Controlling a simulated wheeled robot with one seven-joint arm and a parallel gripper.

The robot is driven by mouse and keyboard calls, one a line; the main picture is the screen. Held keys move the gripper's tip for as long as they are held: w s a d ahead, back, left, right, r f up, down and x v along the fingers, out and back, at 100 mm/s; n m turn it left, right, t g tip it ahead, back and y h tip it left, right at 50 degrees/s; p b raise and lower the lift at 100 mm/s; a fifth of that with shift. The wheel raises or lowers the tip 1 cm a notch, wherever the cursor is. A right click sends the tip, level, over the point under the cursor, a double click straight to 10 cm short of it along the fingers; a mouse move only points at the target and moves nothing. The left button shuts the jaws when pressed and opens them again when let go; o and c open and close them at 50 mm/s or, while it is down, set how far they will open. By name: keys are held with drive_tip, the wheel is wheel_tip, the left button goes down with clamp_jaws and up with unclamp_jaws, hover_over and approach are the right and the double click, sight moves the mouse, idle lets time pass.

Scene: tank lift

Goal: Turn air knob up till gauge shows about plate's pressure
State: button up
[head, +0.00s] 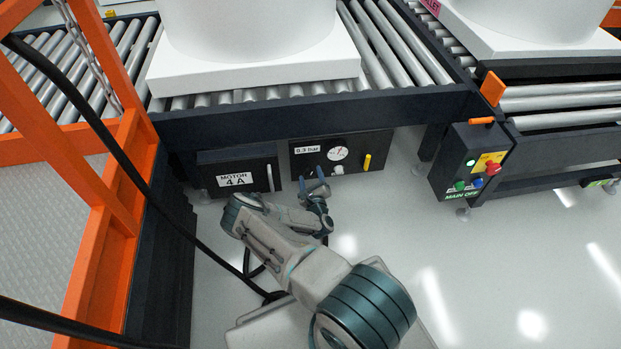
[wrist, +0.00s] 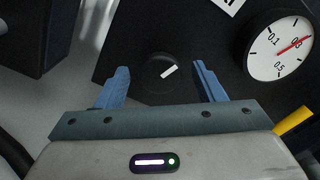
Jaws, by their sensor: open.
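The black air knob (wrist: 161,72) with a white pointer mark sits on the dark panel in the wrist view. My gripper (wrist: 160,67) is open, its two blue fingers apart on either side of the knob, with gaps visible; I see no contact. The round white gauge (wrist: 280,46) is at the upper right of the wrist view, its red needle lying across the 0.3 label. In the head view the gauge (head: 338,153) is small. The pressure plate (head: 307,149) beside it appears to read 0.3 bar. My gripper hides the knob there.
A yellow handle (head: 367,162) is right of the gauge. A panel marked MOTOR 4 A (head: 234,180) is to the left. A control box (head: 470,163) with coloured buttons hangs further right. An orange frame (head: 101,220) and a black cable are at left.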

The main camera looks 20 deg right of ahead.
drive_tip(key=shift+x, duration=0.8)
drive_tip(key=c, duration=1)
drive_tip(key=shift+r+m+p, duration=0.2)
drive_tip(key=shift+m+p, duration=0.1)
drive_tip(key=shift+p, duration=0.25)
drive_tip(key=shift+f+m+p, duration=0.2)
drive_tip(key=shift+m+p, duration=0.3)
drive_tip(key=shift+m, duration=0.1)
drive_tip(key=o, duration=1)
drive_tip(key=shift+s, duration=0.1)
